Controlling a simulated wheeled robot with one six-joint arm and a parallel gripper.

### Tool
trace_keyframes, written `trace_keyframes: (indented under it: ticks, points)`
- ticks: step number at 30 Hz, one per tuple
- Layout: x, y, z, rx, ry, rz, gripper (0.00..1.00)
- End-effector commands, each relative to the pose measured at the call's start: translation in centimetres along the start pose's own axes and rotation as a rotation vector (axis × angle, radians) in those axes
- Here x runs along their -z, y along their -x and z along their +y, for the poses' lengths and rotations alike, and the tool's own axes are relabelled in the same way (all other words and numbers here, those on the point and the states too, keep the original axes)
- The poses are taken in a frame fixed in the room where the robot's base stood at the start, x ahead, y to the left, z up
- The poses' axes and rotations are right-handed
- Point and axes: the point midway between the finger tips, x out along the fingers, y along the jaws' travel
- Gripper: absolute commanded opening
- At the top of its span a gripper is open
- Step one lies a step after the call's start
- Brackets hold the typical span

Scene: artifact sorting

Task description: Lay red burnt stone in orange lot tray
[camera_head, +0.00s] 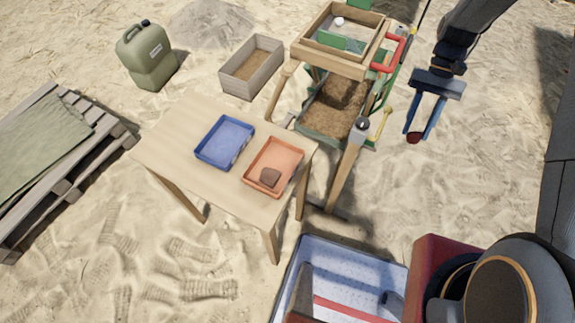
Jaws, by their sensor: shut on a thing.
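My gripper (416,131) hangs at the right, with its blue fingers pointing down. It is shut on a small dark red stone (414,138) at the fingertips, held in the air to the right of the wooden sieve stand and well apart from the table. The orange tray (286,147) sits on the right part of the wooden table. A brown, blocky stone (270,177) lies in it towards its near side. The rest of the orange tray's floor is bare.
A blue, empty-looking tray (225,142) sits beside the orange one on the table (178,130). The sieve stand (345,165), with a soil bin and red handle, stands between my gripper and the table. A wooden box, jerrycan and pallet are farther left.

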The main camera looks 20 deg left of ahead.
Motion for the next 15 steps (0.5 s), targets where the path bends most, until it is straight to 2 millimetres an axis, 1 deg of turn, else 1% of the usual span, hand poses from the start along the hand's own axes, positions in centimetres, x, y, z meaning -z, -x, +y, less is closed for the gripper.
trace_keyframes:
  ticks: [1, 5, 8, 9, 11, 12, 14, 15]
  points:
    - [-0.4, 0.1, -1.3, -0.001, 0.003, 0.002, 0.12]
    - [-1.7, 0.3, -4.9, 0.007, -0.001, 0.010, 0.12]
    - [-3.3, 0.3, -8.4, 0.013, -0.005, 0.015, 0.12]
    - [-4.1, 0.3, -9.9, 0.017, -0.008, 0.017, 0.12]
    - [-5.5, 0.2, -12.4, 0.022, -0.012, 0.021, 0.12]
    - [-6.5, 0.1, -14.1, 0.026, -0.015, 0.022, 0.12]
    - [-8.2, -0.1, -16.5, 0.032, -0.021, 0.023, 0.12]
    - [-9.4, -0.3, -18.1, 0.036, -0.025, 0.025, 0.12]
